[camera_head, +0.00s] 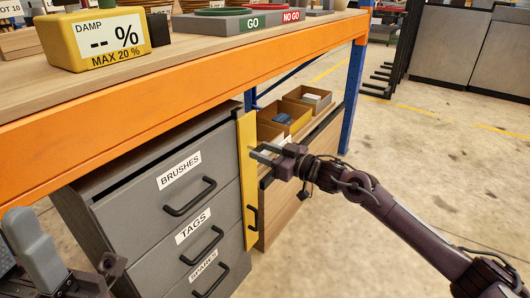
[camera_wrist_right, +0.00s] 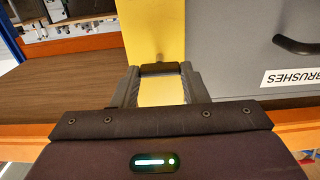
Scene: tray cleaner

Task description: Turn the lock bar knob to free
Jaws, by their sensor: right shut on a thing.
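The yellow lock bar (camera_head: 246,178) stands upright along the right edge of the grey drawer cabinet. It also fills the top middle of the right wrist view (camera_wrist_right: 152,25). My right gripper (camera_head: 262,153) is at the upper part of the bar. In the right wrist view its fingertips (camera_wrist_right: 160,71) are shut on the black knob (camera_wrist_right: 160,68), which lies crosswise between them against the bar. The knob is hidden by the fingers in the head view. My left gripper (camera_head: 35,248) shows only in part at the lower left, and its jaw opening is unclear.
The grey cabinet (camera_head: 140,195) has drawers labelled BRUSHES, TAGS and SPARES with black handles. The orange bench edge (camera_head: 190,105) runs above it. Open bins (camera_head: 290,118) sit on a wooden unit behind the bar. The floor (camera_head: 400,150) at right is clear.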

